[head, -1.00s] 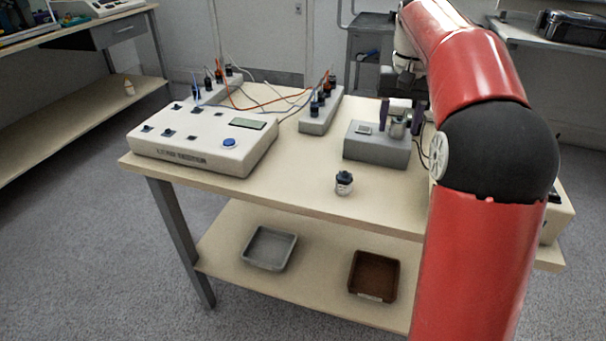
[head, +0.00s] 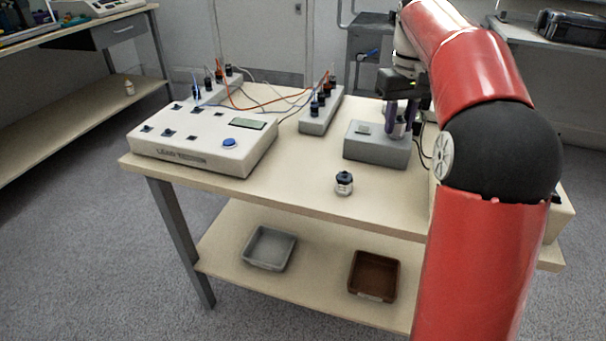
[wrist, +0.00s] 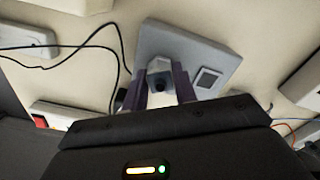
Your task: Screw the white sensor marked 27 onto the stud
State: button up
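A pale cylindrical sensor (head: 399,130) with a dark top stands upright on the right part of a grey block (head: 375,152). The sensor also shows in the wrist view (wrist: 160,77). My gripper (head: 400,122) points down over the block, its two purple fingers on either side of the sensor and appearing to touch it. They also frame it in the wrist view (wrist: 160,88). The stud is hidden under it. A second small white sensor (head: 344,184) with a dark cap stands alone near the table's front edge. I cannot read a number on either.
A white tester box (head: 200,145) with a blue button fills the table's left. A grey connector strip (head: 320,112) with orange and blue leads stands behind the middle. A grey tray (head: 270,248) and a brown tray (head: 373,277) lie on the lower shelf. The table's front middle is mostly clear.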

grip_shut()
jog(key=m, duration=0.4)
jog(key=shift+m, duration=2)
jog(key=shift+m, duration=0.8)
